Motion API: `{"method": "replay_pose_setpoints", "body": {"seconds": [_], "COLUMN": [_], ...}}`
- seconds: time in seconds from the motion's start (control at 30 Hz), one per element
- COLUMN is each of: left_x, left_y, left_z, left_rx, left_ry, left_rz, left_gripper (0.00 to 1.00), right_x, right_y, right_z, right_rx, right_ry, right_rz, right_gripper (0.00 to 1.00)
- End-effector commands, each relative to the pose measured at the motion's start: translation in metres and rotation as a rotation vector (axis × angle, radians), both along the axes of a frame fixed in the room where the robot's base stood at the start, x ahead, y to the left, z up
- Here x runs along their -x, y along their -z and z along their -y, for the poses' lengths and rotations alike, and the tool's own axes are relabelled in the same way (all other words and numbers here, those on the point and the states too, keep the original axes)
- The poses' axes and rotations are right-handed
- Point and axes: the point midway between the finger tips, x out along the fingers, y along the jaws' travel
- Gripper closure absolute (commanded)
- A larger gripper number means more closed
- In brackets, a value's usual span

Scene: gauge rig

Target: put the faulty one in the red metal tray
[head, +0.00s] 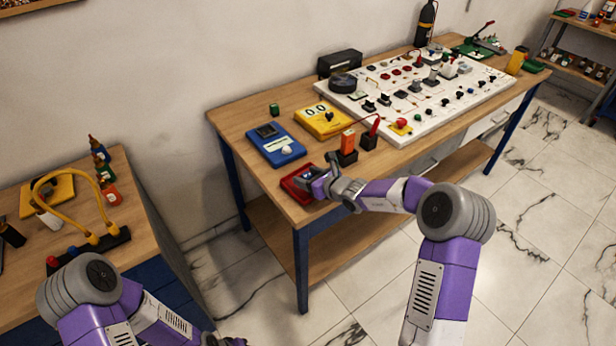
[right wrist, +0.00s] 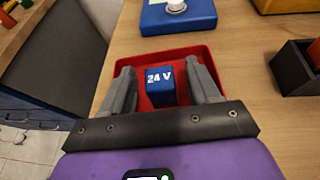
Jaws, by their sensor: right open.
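The red metal tray (head: 289,187) lies near the left front corner of the middle table; it also shows in the right wrist view (right wrist: 203,52). A blue block marked "24 V" (right wrist: 160,88) is at the tray in the right wrist view. My right gripper (right wrist: 163,78) is open over the tray, with one finger on each side of the block and visible gaps between. In the head view my right gripper (head: 318,183) partly hides the tray. My left arm is at the bottom left; its gripper is mostly out of the frame.
Behind the tray are a blue device (head: 275,147), a yellow meter (head: 322,118) reading 0.0 and a green block (head: 275,109). An orange block (head: 348,140) stands in a black holder (head: 345,157) on the right. A white component board (head: 440,112) fills the table's right.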

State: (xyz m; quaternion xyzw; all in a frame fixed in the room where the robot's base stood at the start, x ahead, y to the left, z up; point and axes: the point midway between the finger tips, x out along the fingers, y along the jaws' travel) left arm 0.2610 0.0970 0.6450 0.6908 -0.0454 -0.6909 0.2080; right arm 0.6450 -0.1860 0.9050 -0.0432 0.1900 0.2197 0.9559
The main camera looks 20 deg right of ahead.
Motion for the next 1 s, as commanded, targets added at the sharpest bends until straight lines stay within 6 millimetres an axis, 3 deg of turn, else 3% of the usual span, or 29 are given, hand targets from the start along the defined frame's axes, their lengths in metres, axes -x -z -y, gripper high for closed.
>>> {"method": "replay_pose_setpoints", "body": {"seconds": [0.53,0.7,1.0], "left_x": [0.0,0.0,0.0], "left_y": [-0.018,-0.02,-0.02], "left_z": [0.0,0.0,0.0], "left_rx": [0.0,0.0,0.0], "left_ry": [0.0,0.0,0.0], "left_rz": [0.0,0.0,0.0], "left_gripper": [0.54,0.54,0.54], "right_x": [0.085,0.098,0.1], "right_y": [-0.041,-0.046,-0.047], "right_z": [0.042,0.048,0.049], "right_rx": [0.001,0.001,0.0], "right_ry": [0.002,0.001,0.0], "right_rz": [-0.001,0.001,0.0], "right_gripper": [0.39,0.39,0.39]}}
